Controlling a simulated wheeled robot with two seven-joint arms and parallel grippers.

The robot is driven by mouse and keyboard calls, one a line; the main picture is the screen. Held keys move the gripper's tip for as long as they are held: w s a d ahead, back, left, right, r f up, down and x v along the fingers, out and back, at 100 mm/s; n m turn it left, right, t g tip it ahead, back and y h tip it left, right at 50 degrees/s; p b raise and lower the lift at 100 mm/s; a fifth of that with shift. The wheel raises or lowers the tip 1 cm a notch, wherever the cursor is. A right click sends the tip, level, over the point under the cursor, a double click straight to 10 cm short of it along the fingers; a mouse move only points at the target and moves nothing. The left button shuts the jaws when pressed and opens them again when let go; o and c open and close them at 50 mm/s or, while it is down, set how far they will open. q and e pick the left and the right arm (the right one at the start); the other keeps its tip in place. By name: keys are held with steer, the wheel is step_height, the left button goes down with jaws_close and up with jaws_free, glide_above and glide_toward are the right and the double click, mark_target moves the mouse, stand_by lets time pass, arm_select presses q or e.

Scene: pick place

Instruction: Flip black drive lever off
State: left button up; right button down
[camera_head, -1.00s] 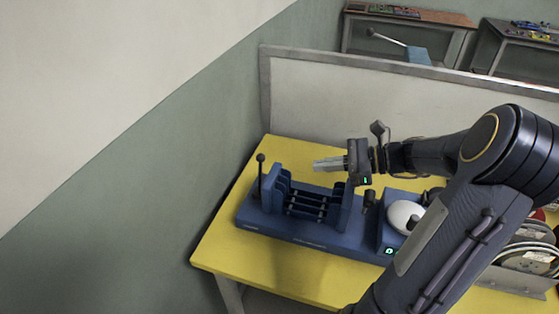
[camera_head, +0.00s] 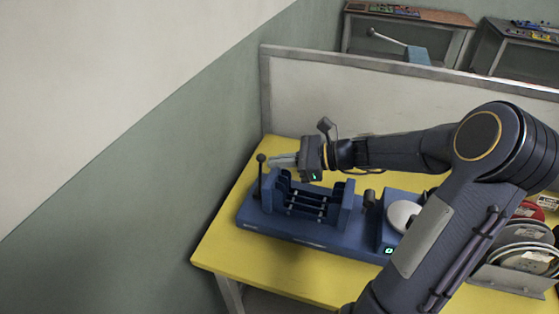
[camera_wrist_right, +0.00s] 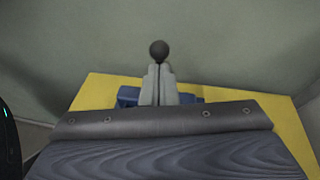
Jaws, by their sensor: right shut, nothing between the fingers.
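The black drive lever (camera_head: 259,175) stands upright with a ball knob at the left end of the blue machine (camera_head: 300,229) in the head view. Its black ball (camera_wrist_right: 159,50) shows in the right wrist view just beyond my fingertips, in line with them. My right gripper (camera_head: 272,161) is shut and empty, pointing left, with its tips close to the lever's upper part. The right wrist view shows its fingers together (camera_wrist_right: 159,80). I cannot tell whether the tips touch the lever. The lower lever is hidden behind the fingers in the wrist view. My left gripper is not in view.
The machine stands on a yellow table (camera_head: 225,244) against a low partition (camera_head: 390,105). A white round part (camera_head: 403,215) sits at the machine's right end. A rack of discs (camera_head: 525,260) stands at the right. The table's left front is clear.

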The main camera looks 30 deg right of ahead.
steer(key=w+a+r+g+h+p, duration=0.2)
steer(key=w+p, duration=0.1)
steer(key=p, duration=0.6)
steer(key=shift+a+r+p, duration=0.25)
steer(key=shift+a+p, duration=0.05)
steer(key=shift+a, duration=0.05)
steer(key=w+a+f+g+h+p, duration=0.1)
steer(key=w+a+f+p, duration=0.1)
steer(key=w+a, duration=0.1)
steer(key=shift+w+a, duration=0.35)
steer(key=shift+w, duration=0.4)
steer(key=shift+p, duration=0.3)
